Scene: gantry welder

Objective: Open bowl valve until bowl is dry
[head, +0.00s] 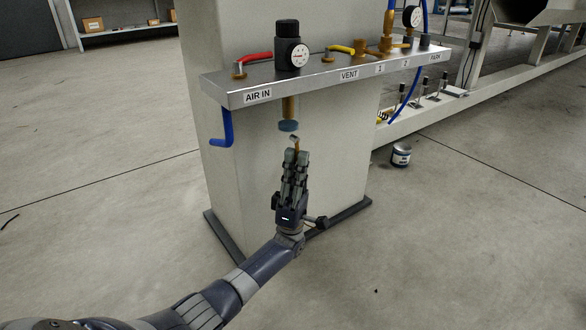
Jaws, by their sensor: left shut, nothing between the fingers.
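The filter bowl (289,107) hangs under the metal shelf, below the black regulator with its round gauge (299,55). It looks amber-brown, with a blue ring (288,126) at its lower end. How much liquid it holds is too small to tell. A small brass-coloured piece (295,141) shows just under the ring, at my fingertips; I cannot tell whether it is the bowl valve. My left gripper (296,154) points up from below, with its fingers shut and empty, close under that piece. Whether they touch it is unclear. My right gripper is out of view.
The shelf (330,75) on the pale column carries a red-handled valve (258,57), a yellow-handled valve (341,49) and brass fittings. A small can (400,156) stands on the floor, right.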

